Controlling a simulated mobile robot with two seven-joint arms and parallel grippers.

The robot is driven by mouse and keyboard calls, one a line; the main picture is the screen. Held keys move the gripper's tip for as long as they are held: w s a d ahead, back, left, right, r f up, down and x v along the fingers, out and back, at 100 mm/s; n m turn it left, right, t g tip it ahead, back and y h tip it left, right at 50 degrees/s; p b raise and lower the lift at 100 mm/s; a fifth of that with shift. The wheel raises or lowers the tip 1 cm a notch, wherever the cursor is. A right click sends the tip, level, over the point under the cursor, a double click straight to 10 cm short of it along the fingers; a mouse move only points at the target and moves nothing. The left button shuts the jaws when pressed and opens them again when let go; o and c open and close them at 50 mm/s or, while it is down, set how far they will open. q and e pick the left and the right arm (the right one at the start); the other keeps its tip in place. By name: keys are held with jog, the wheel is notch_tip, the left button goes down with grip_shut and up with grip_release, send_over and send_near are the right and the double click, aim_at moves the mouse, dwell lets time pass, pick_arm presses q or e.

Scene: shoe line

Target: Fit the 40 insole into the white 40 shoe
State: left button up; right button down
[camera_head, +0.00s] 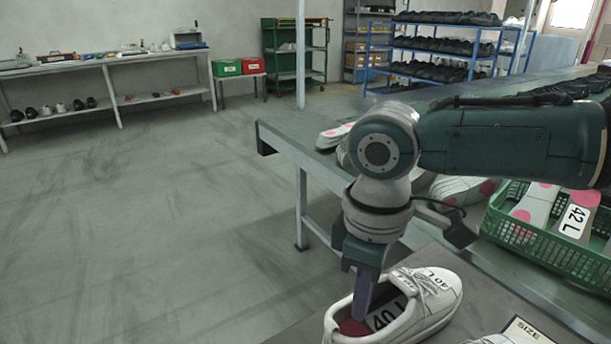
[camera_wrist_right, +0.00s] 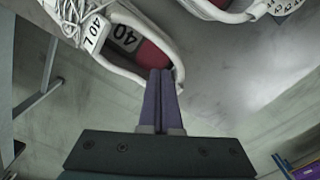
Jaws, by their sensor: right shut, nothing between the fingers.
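The white 40 shoe (camera_head: 440,308) stands on the table in the head view, with "40 L" on its tongue; it also shows at the top of the right wrist view (camera_wrist_right: 140,78). The 40 insole (camera_head: 384,315) lies inside the shoe, its "40 L" label and red heel showing through the opening. In the wrist view its red heel part (camera_wrist_right: 152,58) lies towards the shoe's heel. The insole's front end is hidden. My right gripper (camera_head: 358,316) is shut and empty, pointing down at the heel end of the opening, over the red part. My left gripper is out of view.
Another white shoe (camera_wrist_right: 232,10) stands beside this one, by a size card (camera_head: 524,332). A green crate (camera_head: 530,238) with insoles, one marked "42 L", stands at the right. A conveyor table (camera_head: 285,142) lies behind my arm. The floor at left is clear.

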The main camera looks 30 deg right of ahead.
jog(key=shift+d+f+b, duration=0.15)
jog(key=shift+f+b, duration=0.65)
jog(key=shift+f, duration=0.5)
jog(key=shift+d+f+b, duration=0.15)
jog(key=shift+f+b, duration=0.35)
jog(key=shift+f, duration=0.25)
jog(key=shift+d+f+b, duration=0.15)
jog(key=shift+f+b, duration=0.3)
jog(key=shift+f, duration=0.25)
jog(key=shift+f, duration=0.3)
jog(key=shift+r, duration=0.1)
notch_tip(320, 180, up, 4)
jog(key=p, duration=0.4)
notch_tip(320, 180, up, 7)
jog(key=p, duration=0.7)
jog(key=shift+p, duration=0.3)
